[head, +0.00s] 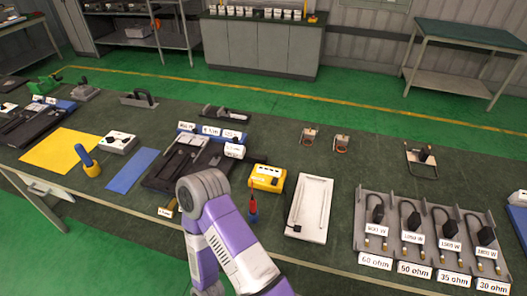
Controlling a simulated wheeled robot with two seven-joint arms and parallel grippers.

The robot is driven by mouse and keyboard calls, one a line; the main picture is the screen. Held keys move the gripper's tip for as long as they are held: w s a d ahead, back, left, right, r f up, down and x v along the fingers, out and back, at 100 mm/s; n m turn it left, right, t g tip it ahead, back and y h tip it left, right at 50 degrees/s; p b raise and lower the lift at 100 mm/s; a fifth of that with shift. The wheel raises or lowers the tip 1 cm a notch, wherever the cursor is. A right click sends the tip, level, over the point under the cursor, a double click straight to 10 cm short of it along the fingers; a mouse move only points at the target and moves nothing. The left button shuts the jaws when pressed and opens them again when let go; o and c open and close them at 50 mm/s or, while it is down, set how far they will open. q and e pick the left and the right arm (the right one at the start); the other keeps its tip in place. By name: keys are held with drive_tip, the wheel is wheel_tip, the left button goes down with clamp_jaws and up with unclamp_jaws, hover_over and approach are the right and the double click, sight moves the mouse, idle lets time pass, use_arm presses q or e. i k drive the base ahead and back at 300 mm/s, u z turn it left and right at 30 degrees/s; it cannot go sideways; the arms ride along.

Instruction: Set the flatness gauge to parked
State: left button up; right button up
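No object is legibly marked as the flatness gauge, so I cannot tell which it is. Candidates on the green bench (330,150) are a flat pale plate (310,208) right of centre, a grey fixture with a black handle (138,99) at the back left, and a long dark fixture (225,114) at the back middle. One purple and white arm of mine rises at the bottom centre and hides part of the bench. Neither gripper shows.
A yellow meter (267,178) stands beside the arm. A grey rack (430,230) at right holds several heating elements with ohm labels. Yellow mat (60,150), blue mat (132,171) and a dark labelled fixture (165,175) lie left.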

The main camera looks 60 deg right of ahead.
sight(235, 150)
drive_tip(key=k, duration=0.35)
drive_tip(key=z, duration=0.75)
